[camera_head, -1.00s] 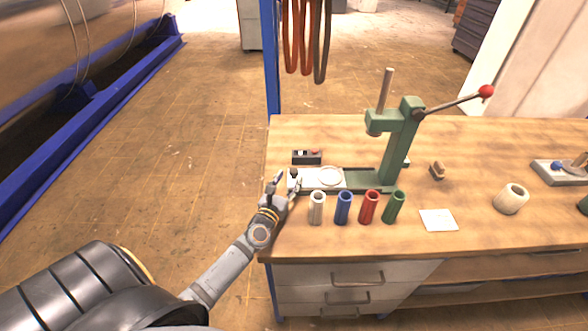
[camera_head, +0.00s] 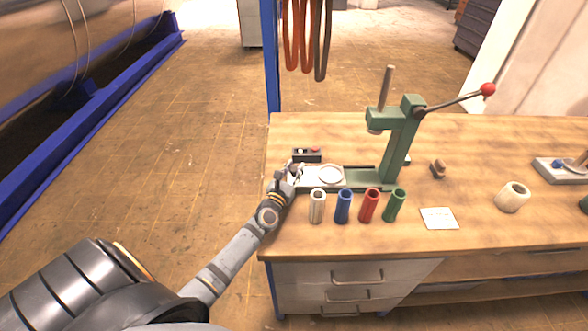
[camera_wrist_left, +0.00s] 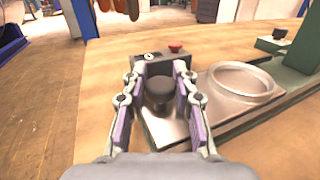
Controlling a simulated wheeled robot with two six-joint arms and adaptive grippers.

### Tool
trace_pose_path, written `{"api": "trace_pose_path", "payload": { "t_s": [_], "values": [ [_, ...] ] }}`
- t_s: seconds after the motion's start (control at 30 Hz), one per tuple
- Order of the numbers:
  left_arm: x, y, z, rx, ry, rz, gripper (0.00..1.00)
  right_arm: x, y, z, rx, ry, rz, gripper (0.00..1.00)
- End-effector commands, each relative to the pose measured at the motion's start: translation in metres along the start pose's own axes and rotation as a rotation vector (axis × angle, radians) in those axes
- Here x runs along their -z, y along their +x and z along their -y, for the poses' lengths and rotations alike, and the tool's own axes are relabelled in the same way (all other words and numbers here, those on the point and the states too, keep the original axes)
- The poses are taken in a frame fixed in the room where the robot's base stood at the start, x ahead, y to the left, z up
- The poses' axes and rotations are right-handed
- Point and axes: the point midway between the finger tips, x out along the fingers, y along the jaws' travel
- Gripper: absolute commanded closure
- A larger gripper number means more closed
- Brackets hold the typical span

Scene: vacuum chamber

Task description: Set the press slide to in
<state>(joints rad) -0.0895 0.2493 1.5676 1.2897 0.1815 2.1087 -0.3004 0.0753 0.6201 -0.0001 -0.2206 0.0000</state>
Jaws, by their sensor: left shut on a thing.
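The green press (camera_head: 393,148) stands on the bench with its ram raised. Its pale metal slide (camera_head: 312,181) sticks out to the left of the column and carries a round ring seat (camera_head: 330,174). The slide and ring seat (camera_wrist_left: 242,84) also show in the left wrist view. A black knob (camera_wrist_left: 160,95) stands at the slide's left end. My left gripper (camera_head: 293,171) is at that end. In the wrist view, its fingers (camera_wrist_left: 160,82) are on both sides of the knob, shut on it. In the head view the hand mostly hides the knob. My right gripper is not in view.
A small dark box with a red button (camera_head: 307,155) sits just behind the slide. White, blue (camera_head: 343,206), red (camera_head: 369,205) and green sleeves stand in a row in front of the press. The press lever (camera_head: 455,101) reaches right. A white card (camera_head: 438,218) lies farther right.

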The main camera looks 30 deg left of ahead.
Motion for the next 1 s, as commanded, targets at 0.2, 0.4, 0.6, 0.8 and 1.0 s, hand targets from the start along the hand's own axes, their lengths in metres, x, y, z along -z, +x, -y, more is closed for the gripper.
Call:
{"api": "trace_pose_path", "payload": {
  "t_s": [0.2,0.4,0.6,0.8,1.0],
  "values": [
    [0.000,0.000,0.000,0.000,0.000,-0.001,1.00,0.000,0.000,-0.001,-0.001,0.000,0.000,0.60],
    [0.002,0.008,0.020,-0.002,-0.006,-0.001,1.00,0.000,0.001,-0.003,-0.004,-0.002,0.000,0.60],
    [0.002,0.014,0.036,0.001,-0.002,-0.003,1.00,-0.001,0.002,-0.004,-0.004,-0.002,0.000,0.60],
    [0.003,0.014,0.036,0.002,0.000,-0.005,1.00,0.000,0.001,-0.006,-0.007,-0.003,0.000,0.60],
    [0.002,0.014,0.035,0.001,0.000,-0.004,0.51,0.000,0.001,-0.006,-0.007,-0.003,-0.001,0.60]
  ]
}}
